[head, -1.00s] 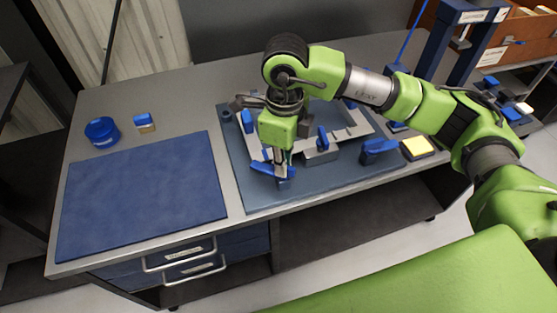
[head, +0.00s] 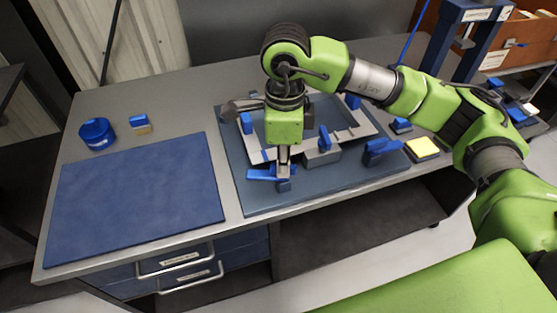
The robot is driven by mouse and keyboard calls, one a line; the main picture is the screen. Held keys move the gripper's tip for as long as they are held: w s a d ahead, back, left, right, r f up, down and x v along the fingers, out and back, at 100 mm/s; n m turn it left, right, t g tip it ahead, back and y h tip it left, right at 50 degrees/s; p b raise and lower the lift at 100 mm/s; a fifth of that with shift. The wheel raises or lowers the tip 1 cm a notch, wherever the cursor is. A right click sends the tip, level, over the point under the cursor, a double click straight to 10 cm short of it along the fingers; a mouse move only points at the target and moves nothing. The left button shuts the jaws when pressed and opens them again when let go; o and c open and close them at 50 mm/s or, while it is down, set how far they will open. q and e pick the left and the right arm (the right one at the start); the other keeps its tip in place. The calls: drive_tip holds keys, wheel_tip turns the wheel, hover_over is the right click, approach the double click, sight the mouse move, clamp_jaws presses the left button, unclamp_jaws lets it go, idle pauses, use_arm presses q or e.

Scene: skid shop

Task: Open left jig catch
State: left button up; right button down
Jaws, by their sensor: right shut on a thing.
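The jig is a grey-blue base plate (head: 262,203) on the bench, with a light metal frame (head: 358,122) and several blue catches on it. The left front catch has a blue lever (head: 259,174) that lies nearly level across the picture. My right gripper (head: 283,172) points down at this catch and is shut on its lever, near the lever's right end. The fingers hide part of the lever and its pivot. Another blue catch (head: 324,139) stands upright at the frame's front middle. My left gripper is not in view.
A blue mat (head: 135,190) lies left of the jig. A blue round tin (head: 97,133) and a small blue-topped block (head: 139,123) stand behind it. A blue clamp (head: 382,149) and a yellow pad (head: 423,147) are at the right. A blue press frame (head: 460,40) stands back right.

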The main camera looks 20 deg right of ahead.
drive_tip(key=shift+f+n+b, duration=0.15)
drive_tip(key=shift+n+b, duration=1.35)
drive_tip(key=shift+n, duration=0.8)
drive_tip(key=c, duration=2)
unclamp_jaws()
drive_tip(key=shift+c, duration=0.2)
drive_tip(key=shift+r, duration=0.2)
